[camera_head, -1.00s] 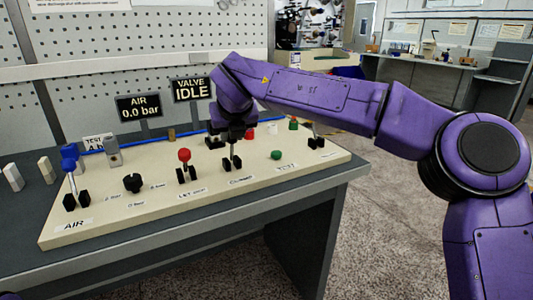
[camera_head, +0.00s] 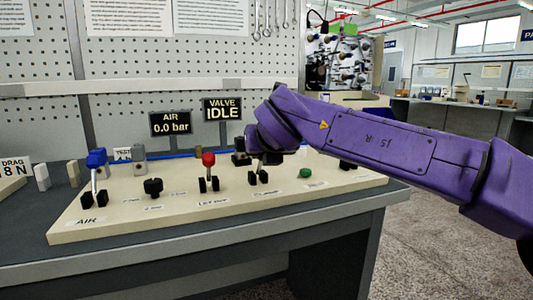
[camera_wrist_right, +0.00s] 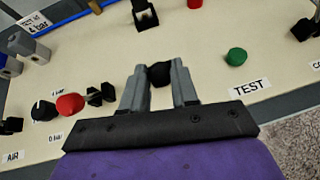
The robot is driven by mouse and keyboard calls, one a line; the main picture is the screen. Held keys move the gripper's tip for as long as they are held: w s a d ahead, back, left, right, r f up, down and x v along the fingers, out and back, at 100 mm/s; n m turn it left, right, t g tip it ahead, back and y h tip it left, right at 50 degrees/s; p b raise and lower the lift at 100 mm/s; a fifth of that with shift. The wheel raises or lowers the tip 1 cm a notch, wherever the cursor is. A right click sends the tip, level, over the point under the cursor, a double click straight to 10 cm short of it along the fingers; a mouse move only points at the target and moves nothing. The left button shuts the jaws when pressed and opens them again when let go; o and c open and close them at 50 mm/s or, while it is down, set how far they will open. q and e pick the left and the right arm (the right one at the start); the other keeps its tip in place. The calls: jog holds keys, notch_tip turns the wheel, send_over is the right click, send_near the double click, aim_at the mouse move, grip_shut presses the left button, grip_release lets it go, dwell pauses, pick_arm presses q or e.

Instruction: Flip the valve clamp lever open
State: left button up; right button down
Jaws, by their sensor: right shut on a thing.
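The clamp lever (camera_head: 259,172) stands in a black bracket on the cream panel, behind a label that seems to read CLAMP. My right gripper (camera_head: 264,157) is over it from above and shut on its upper end. In the right wrist view the lever's black knob (camera_wrist_right: 160,74) sits between the two grey fingers of the gripper (camera_wrist_right: 159,84). The head view shows the lever close to upright; its exact tilt is hard to tell behind the gripper. The valve display (camera_head: 222,109) reads IDLE. My left gripper is out of view.
A red-knobbed lever (camera_head: 208,160) stands just left of the clamp lever. A black dial (camera_head: 153,187) and a blue-handled air lever (camera_head: 96,160) are further left. A green button (camera_head: 306,173) is to the right. The air display (camera_head: 170,123) reads 0.0 bar.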

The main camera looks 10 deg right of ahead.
jog(key=c, duration=0.9)
grip_release()
jog(key=shift+o, duration=0.2)
jog(key=v, duration=1)
jog(key=shift+s+p, duration=0.25)
jog(key=shift+p, duration=0.05)
jog(key=shift+d, duration=0.2)
